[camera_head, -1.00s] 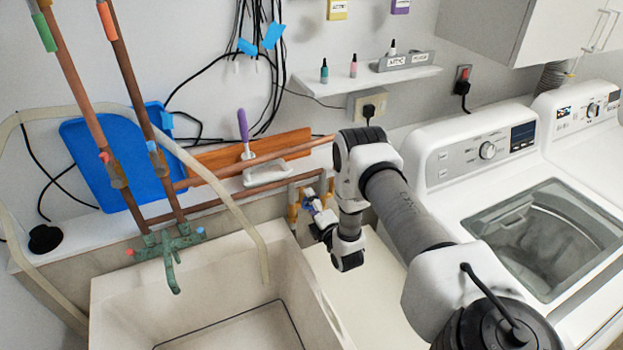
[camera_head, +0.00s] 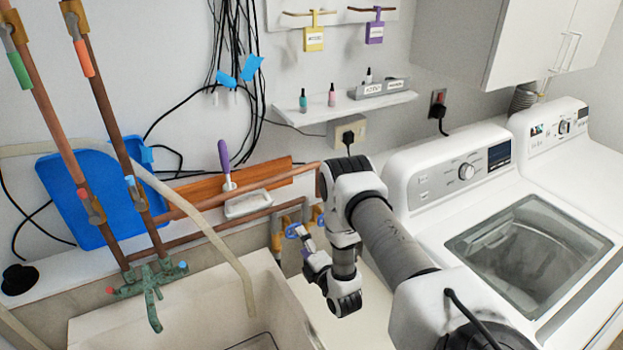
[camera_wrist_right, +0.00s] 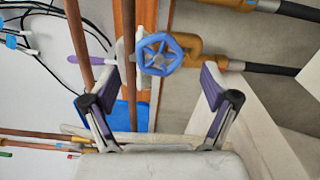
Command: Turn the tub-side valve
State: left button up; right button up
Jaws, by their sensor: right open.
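A blue star-shaped valve handle (camera_wrist_right: 160,54) on a brass valve body (camera_wrist_right: 190,46) shows at the upper middle of the right wrist view. My right gripper (camera_wrist_right: 160,82) is open, with one finger to either side of the handle and nothing held between them. In the head view the right gripper (camera_head: 302,245) is at the brass pipes, right of the tub (camera_head: 200,315). A bit of blue handle (camera_head: 293,231) shows just above it. The wrist hides part of the pipework, and I cannot tell whether the fingers touch the handle. My left gripper is out of view.
A green faucet (camera_head: 150,290) and copper pipes (camera_head: 165,245) stand left of the right gripper. A white soap dish (camera_head: 248,204) with a purple-handled brush (camera_head: 224,160) is above the pipes. A white washer (camera_head: 440,175) stands to the right. A second brass fitting (camera_wrist_right: 232,4) is at the wrist view's top edge.

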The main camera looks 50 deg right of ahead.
jog(key=v, duration=0.7)
jog(key=shift+d, duration=0.1)
